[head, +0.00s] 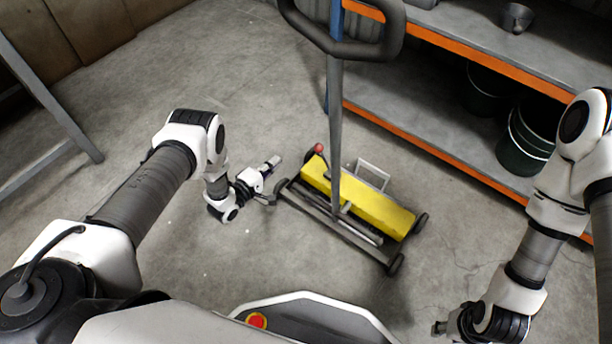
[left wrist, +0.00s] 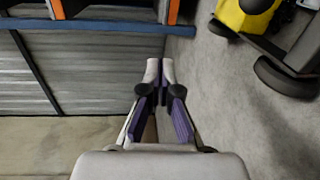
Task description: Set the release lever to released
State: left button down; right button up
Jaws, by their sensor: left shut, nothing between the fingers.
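The yellow sweeper (head: 372,206) stands on the floor on black wheels, with a long grey handle shaft rising from it. A red knob (head: 318,148) shows at its far left end; it looks like the end of the release lever, whose own arm is too small to make out. My left gripper (head: 277,160) is shut and empty, left of the red knob and apart from it. In the left wrist view its fingertips (left wrist: 160,70) meet, and the sweeper's yellow body (left wrist: 232,14) and wheel lie to the right. My right gripper (head: 440,328) is at the bottom, far from the sweeper; its fingers are unclear.
A shelf with an orange edge (head: 430,147) runs behind the sweeper, with dark green buckets (head: 526,140) on its lower level. The sweeper's black handle loop (head: 385,45) stands high in front of the shelf.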

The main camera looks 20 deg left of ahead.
aim_at(325, 160)
pick_arm(q)
jog(key=w+d+f+t+h+b, duration=0.1)
jog(key=w+d+f+b, duration=0.1)
jog(key=w+d+b, duration=0.5)
jog(key=shift+w+d+n+h+b, duration=0.15)
jog(key=shift+w+n+h+b, duration=0.2)
jog(key=shift+w, duration=0.85)
pick_arm(e)
notch_tip(325, 160, down, 10)
jog(key=shift+w, duration=0.2)
pick_arm(q)
jog(key=shift+d, duration=0.1)
